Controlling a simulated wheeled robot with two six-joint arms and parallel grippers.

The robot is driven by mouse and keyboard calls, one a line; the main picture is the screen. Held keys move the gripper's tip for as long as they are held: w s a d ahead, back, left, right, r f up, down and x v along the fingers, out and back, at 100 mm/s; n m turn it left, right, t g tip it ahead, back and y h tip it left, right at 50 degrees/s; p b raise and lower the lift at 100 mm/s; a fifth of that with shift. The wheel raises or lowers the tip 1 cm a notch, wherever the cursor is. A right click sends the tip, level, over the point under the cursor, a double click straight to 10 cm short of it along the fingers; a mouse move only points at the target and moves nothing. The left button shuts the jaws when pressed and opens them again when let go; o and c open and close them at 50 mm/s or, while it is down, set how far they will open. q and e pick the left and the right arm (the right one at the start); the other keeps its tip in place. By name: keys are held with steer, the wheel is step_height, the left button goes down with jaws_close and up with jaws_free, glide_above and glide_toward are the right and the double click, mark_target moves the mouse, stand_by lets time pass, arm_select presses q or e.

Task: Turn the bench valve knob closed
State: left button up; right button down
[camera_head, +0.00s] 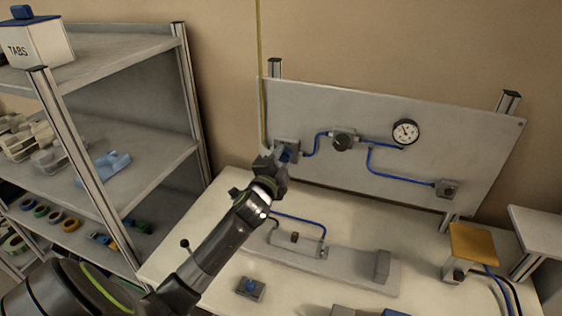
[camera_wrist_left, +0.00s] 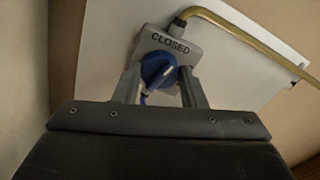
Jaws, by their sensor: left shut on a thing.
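The blue valve knob (camera_wrist_left: 159,70) sits on a grey plate (camera_wrist_left: 182,46) marked CLOSED, in the left wrist view. A pale line on the knob's face runs at a slant. My left gripper (camera_wrist_left: 160,82) has one finger on each side of the knob and is shut on it. In the head view my left gripper (camera_head: 279,160) is at the left end of the upright grey panel, at the valve (camera_head: 287,147). The gripper hides most of the knob there. My right gripper is in neither view.
The grey panel (camera_head: 450,130) carries blue tubing, a dark round fitting (camera_head: 343,140) and a gauge (camera_head: 405,132). A brass pipe (camera_wrist_left: 240,34) leaves the valve plate. A shelf rack (camera_head: 150,146) stands left. The bench holds a low grey fixture (camera_head: 345,268) and an orange-topped block (camera_head: 473,242).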

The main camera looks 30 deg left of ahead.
arm_select(q)
steer(key=shift+f+n, duration=0.1)
steer(key=shift+n, duration=1.2)
steer(key=o, duration=1)
steer(key=shift+b+v, duration=2)
steer(key=shift+v, duration=6.75)
steer(key=shift+a, duration=0.1)
